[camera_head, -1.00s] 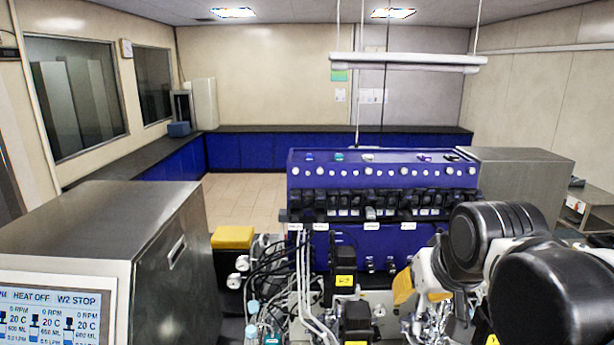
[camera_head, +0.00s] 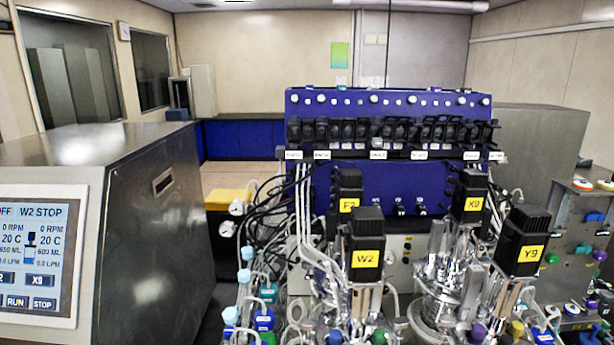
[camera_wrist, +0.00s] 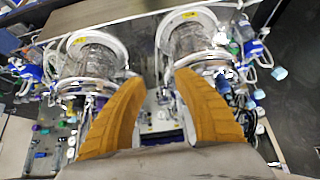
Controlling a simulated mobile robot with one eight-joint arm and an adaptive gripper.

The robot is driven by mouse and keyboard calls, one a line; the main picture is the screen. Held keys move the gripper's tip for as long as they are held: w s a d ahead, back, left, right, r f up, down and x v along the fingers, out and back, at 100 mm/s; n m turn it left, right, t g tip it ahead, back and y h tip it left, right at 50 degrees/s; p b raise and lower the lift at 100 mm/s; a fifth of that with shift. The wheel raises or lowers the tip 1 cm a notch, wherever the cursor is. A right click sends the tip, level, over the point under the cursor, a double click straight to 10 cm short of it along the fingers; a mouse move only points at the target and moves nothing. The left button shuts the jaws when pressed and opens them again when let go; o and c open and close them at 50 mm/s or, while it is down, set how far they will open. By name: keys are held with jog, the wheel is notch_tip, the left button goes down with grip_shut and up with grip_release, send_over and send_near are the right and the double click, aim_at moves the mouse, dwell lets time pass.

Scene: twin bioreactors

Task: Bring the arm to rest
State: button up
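My gripper (camera_wrist: 160,78) shows in the wrist view with its two ribbed orange fingers apart and nothing between them. Beyond the fingertips are two glass vessels, the left one (camera_wrist: 95,58) and the right one (camera_wrist: 190,38), each with a pale ring. I cannot tell how far the fingers are from them. The arm and gripper do not show in the head view now.
Black motor heads labelled W2 (camera_head: 366,257), X9 (camera_head: 472,204) and Y9 (camera_head: 525,252) stand among tubes and cables. A blue rack (camera_head: 385,112) is behind them. A steel cabinet with a screen (camera_head: 38,262) is at left. Some floor (camera_head: 240,175) is clear behind.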

notch_tip(320, 180, down, 19)
jog(key=b, duration=1.7)
jog(key=shift+f, duration=0.2)
